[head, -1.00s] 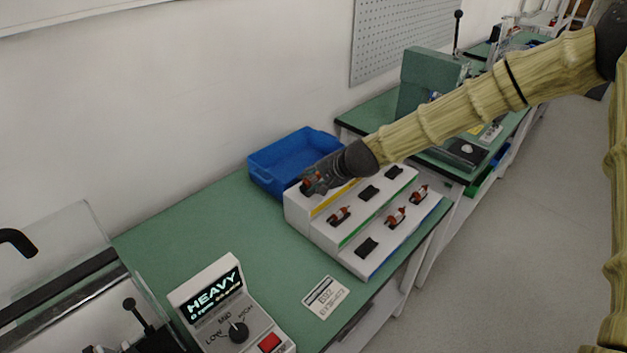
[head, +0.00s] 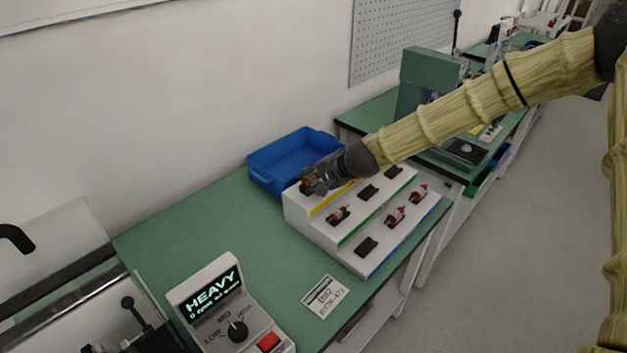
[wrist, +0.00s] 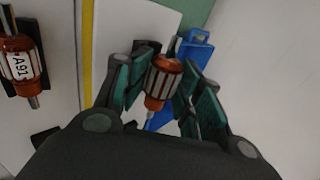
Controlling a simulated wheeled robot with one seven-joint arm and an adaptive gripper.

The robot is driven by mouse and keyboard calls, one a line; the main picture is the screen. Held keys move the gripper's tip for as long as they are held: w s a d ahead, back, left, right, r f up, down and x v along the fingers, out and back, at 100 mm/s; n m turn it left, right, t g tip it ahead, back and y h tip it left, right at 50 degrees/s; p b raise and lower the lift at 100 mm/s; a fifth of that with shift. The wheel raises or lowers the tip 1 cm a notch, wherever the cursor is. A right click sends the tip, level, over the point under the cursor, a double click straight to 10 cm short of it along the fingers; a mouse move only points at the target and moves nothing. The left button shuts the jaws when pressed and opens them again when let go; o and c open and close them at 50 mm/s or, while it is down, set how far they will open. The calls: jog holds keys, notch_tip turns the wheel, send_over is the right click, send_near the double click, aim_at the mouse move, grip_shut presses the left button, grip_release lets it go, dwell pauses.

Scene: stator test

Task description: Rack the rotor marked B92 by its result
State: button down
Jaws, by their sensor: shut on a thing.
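My gripper (head: 313,181) is at the back left end of the stepped white rack (head: 298,212), over its top tier with the yellow stripe. In the wrist view my gripper (wrist: 161,88) is shut on an orange-ended rotor (wrist: 160,84) with a silvery, slotted middle. No marking shows on the held rotor, and I cannot tell whether it touches a cradle. A rotor marked A91 (wrist: 18,66) lies in a black cradle to the left, on the tier below. A card reading B92 (head: 325,297) lies on the bench. The tester display (head: 213,292) reads HEAVY.
Another rotor (head: 397,215) and one to its right (head: 419,194) lie on the blue-striped bottom tier. Empty cradles show on the rack, one at the front (head: 367,246). A blue bin (head: 270,178) stands close behind the rack. The green bench (head: 200,235) is clear left of the rack.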

jog(key=shift+s+f, duration=0.25)
jog(key=shift+f, duration=0.4)
jog(key=shift+s+f, duration=0.25)
jog(key=shift+f, duration=0.35)
jog(key=c, duration=1.1)
grip_release()
jog(key=shift+w+f, duration=0.1)
jog(key=o, duration=0.5)
jog(key=shift+w+a, duration=0.15)
jog(key=shift+w, duration=0.1)
jog(key=shift+r, duration=0.2)
jog(key=shift+w+d, duration=0.1)
jog(key=shift+d, duration=0.1)
jog(key=shift+r, duration=0.15)
jog(key=shift+r, duration=0.15)
jog(key=shift+d+r, duration=0.15)
jog(key=shift+r, duration=0.05)
jog(key=v, duration=1.1)
jog(key=shift+r, duration=0.2)
